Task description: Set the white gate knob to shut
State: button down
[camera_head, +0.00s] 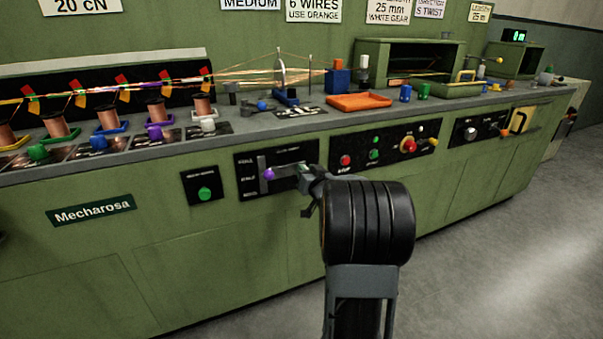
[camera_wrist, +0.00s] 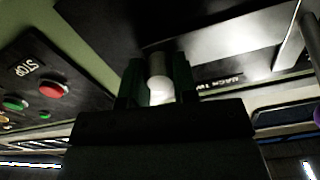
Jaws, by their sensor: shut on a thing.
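My gripper (camera_head: 304,180) reaches the right part of a black panel (camera_head: 248,190) on the front of the green machine. In the wrist view my gripper (camera_wrist: 157,84) is shut on a white knob (camera_wrist: 158,66), which sits between the two dark fingers. In the head view the knob is hidden behind my gripper and wrist. A purple knob (camera_head: 268,174) stands in a slot to the left on the same panel; its edge also shows at the right of the wrist view (camera_wrist: 317,117). The small slot labels are too blurred to read.
A green button (camera_head: 205,193) is on the left. Spools and an orange tray (camera_head: 358,101) stand on the top above. The floor (camera_head: 500,260) at right is clear.

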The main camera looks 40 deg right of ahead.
jog(key=shift+a, duration=0.15)
jog(key=c, duration=0.9)
grip_release()
jog(key=shift+s, duration=0.15)
jog(key=p+v, duration=0.3)
jog(key=v, duration=1)
jog(key=shift+s+a+p, duration=0.1)
jog(key=shift+s+p, duration=0.1)
jog(key=shift+p, duration=0.2)
jog(key=shift+r, duration=0.15)
